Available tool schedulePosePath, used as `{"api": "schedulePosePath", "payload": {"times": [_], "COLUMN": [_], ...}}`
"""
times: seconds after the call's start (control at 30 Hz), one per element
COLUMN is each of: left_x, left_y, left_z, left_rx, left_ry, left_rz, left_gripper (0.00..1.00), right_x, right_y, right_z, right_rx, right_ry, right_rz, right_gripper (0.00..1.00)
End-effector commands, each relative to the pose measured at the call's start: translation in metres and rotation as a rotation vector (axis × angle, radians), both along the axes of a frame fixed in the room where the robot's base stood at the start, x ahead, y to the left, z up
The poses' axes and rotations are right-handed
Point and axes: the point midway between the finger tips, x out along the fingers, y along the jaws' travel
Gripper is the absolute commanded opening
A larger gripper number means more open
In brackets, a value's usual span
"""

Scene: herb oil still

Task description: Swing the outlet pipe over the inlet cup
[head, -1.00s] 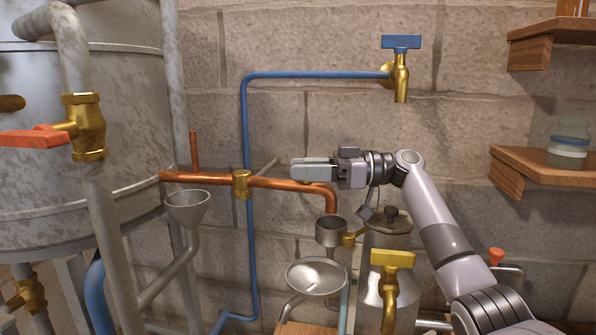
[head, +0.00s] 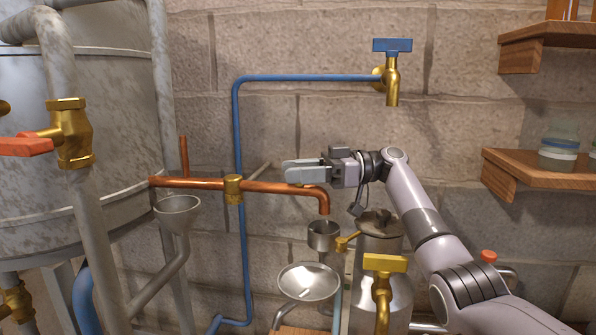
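The copper outlet pipe (head: 265,187) runs rightward from the large vessel through a brass joint (head: 233,189). Its right end bends down just above the small steel inlet cup (head: 322,236), in line with it in this view; the depth between them is hard to judge. My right gripper (head: 290,172) lies level at the pipe's right part, its fingers pointing left and overlapping the pipe's upper edge. I cannot tell whether it touches the pipe or how far apart its fingers are. My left gripper is not in view.
A wide steel funnel (head: 308,282) and a steel can (head: 379,245) stand close by the cup. A brass tap with a yellow handle (head: 384,264) is in front. A smaller funnel (head: 178,207) is at left. A blue-handled tap (head: 392,75) hangs above. Shelves (head: 545,170) are at right.

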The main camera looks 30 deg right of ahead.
Motion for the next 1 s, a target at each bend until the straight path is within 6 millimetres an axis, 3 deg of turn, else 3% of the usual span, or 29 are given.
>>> {"api": "schedulePosePath", "payload": {"times": [0.07, 0.53, 1.0], "left_x": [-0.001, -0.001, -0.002], "left_y": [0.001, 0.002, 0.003], "left_z": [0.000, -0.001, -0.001], "left_rx": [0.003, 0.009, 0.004], "left_ry": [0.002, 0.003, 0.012], "left_rz": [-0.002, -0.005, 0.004], "left_gripper": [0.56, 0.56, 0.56], "right_x": [0.002, 0.000, -0.019], "right_y": [-0.007, -0.008, -0.070], "right_z": [0.005, 0.004, 0.004], "right_rx": [0.009, 0.009, 0.008], "right_ry": [-0.006, -0.006, -0.005], "right_rz": [-0.024, -0.014, -0.016], "right_gripper": [0.57, 0.57, 0.57]}}
